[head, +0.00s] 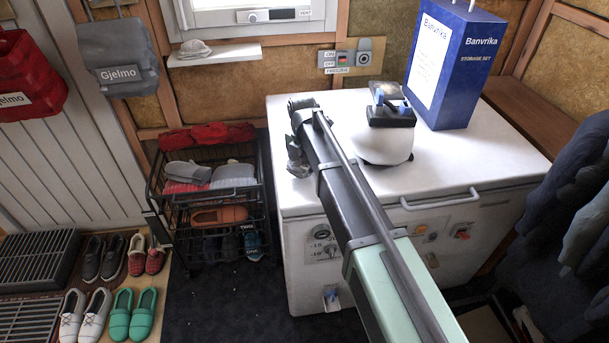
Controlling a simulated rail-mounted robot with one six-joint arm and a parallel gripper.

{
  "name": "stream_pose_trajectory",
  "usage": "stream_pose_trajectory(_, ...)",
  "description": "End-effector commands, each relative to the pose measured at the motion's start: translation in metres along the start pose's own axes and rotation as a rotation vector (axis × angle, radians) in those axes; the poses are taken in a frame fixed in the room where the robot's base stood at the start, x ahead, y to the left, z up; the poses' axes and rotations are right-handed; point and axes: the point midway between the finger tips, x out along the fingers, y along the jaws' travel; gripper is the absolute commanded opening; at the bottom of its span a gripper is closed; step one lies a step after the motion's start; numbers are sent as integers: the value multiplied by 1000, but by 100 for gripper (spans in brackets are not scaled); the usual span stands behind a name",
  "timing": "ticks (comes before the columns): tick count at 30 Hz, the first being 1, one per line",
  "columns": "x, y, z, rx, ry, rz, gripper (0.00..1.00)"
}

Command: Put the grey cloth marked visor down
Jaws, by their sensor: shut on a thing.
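My arm reaches from the lower right up over the white chest freezer (470,165), to its left back corner. My gripper (297,142) is at the far end, above the left edge of the freezer lid, partly hidden by the arm. It is shut on a small crumpled grey thing (298,167), which looks like the grey cloth. The cloth hangs at the lid's left edge. I cannot read any marking on it, and I cannot tell whether it touches the lid.
A white rounded object (385,148) with a black and blue top stands on the freezer lid. A blue Banvrika box (455,75) stands behind it. The lid's right part is clear. A black wire rack (212,195) with clothing and shoes is left. A pale heap (195,48) lies on a wall shelf.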

Motion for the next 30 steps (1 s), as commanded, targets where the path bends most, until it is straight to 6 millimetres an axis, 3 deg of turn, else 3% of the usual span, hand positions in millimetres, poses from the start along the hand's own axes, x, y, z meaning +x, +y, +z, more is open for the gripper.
stream_pose_trajectory(1, 23, 1, 0, 0, 0, 0, 36)
stream_pose_trajectory(3, 34, 1, 0, 0, 0, 0, 36)
stream_pose_trajectory(14, 34, 1, 0, 0, 0, 0, 36)
stream_pose_trajectory(15, 33, 1, 0, 0, 0, 0, 77)
stream_pose_trajectory(19, 32, 1, 0, 0, 0, 0, 97)
stream_pose_trajectory(30, 26, 1, 0, 0, 0, 0, 99)
